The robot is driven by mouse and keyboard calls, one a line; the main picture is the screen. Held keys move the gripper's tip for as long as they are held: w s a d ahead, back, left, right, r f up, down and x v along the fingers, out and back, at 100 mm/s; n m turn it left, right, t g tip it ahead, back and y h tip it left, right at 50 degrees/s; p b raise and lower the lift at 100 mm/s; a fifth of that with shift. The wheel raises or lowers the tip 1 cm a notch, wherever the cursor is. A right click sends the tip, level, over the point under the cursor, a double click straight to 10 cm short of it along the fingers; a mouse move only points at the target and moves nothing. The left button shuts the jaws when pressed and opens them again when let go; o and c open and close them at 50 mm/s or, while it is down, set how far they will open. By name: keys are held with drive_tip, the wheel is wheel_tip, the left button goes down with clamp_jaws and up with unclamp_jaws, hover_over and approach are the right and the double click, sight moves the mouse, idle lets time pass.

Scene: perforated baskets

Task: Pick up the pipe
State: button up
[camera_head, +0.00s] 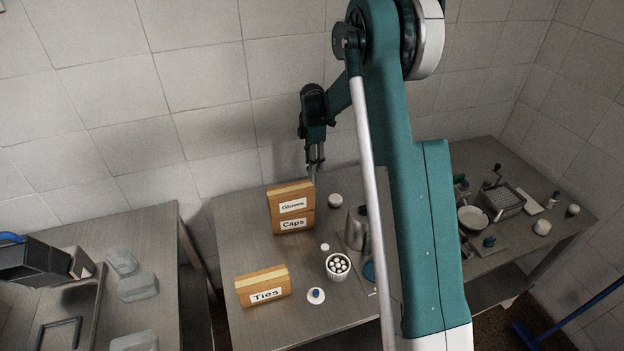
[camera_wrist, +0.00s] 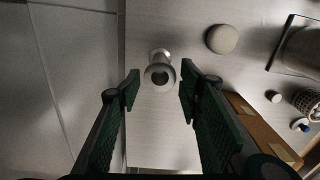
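The pipe (camera_wrist: 159,74) is a short grey metal piece with a round, flanged open end, seen nearly end-on in the wrist view. It stands on the metal table, close to its wall-side edge. My gripper (camera_wrist: 159,90) is open, with one green finger on each side of the pipe's line in the picture. No contact shows between fingers and pipe. In the head view, my gripper (camera_head: 316,161) points down just above and behind the Gloves and Caps boxes. The pipe cannot be made out clearly there.
The Gloves box (camera_head: 292,206) is close beside my gripper; it also shows in the wrist view (camera_wrist: 262,128). The wall is close behind.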

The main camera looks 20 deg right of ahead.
sight(312, 180)
drive_tip(key=shift+f, duration=2.3)
drive_tip(key=shift+f+p, duration=0.4)
drive_tip(key=shift+f, duration=2.2)
drive_tip(key=shift+c, duration=0.2)
drive_tip(key=c, duration=1)
